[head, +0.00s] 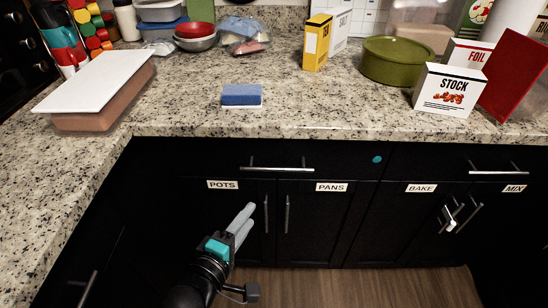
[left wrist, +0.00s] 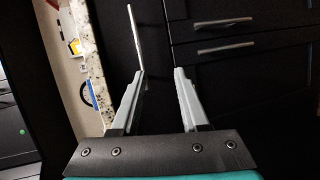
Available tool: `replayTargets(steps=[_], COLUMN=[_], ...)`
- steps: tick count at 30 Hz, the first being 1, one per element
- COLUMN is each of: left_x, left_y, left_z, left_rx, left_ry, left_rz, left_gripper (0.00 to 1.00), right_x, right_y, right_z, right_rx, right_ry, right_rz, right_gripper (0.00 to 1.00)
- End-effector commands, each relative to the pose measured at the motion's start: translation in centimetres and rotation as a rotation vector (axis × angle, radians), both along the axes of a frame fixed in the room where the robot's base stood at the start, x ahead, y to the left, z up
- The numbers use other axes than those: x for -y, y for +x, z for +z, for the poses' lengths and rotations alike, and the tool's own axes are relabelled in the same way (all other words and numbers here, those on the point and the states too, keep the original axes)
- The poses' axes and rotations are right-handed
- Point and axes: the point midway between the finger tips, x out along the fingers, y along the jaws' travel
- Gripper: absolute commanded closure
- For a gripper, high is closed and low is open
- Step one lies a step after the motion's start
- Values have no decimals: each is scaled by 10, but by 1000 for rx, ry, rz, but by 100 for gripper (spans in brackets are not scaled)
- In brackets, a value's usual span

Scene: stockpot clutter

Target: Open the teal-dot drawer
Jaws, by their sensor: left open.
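The teal dot (head: 377,159) is at the right end of a wide black drawer (head: 215,161) under the counter. The drawer front looks flush with the cabinet. Its long silver bar handle (head: 276,169) runs level, and it also shows in the left wrist view as a bright bar (left wrist: 135,35) beyond the left fingertip. My left gripper (head: 244,219) is below and left of the handle in the head view, with its fingers pointing up towards the cabinet. In the left wrist view, its fingers (left wrist: 160,72) are apart with nothing gripped. My right gripper is not in view.
Below the drawer are doors labelled POTS (head: 222,184) and PANS (head: 331,187), with upright handles (head: 287,214) near my left gripper. A white object (head: 450,223) is at the BAKE and MIX door handles. A sponge (head: 241,95) lies near the counter edge.

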Motion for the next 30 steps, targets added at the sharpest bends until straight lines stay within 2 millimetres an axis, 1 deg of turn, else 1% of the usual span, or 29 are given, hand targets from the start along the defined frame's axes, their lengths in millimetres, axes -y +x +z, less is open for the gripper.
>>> replayTargets(steps=[1, 3, 6, 10, 12, 20, 30], left_x=[3, 6, 8, 11, 13, 26, 41], left_y=[-1, -1, 0, 8, 14, 44, 78], left_z=[13, 25, 33, 31, 30, 24, 16], left_rx=[11, 21, 26, 27, 28, 30, 28], left_ry=[-43, -87, -114, -116, -114, -112, -113], left_rz=[0, 2, 3, 4, 3, 3, 3], left_gripper=[55, 55, 55, 55, 55, 55, 55], right_x=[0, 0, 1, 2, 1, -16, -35], right_y=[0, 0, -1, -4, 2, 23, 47], right_z=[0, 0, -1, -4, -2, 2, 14], right_rx=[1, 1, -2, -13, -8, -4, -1], right_ry=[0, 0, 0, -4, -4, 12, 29], right_rz=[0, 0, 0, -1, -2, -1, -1], right_gripper=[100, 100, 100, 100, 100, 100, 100])
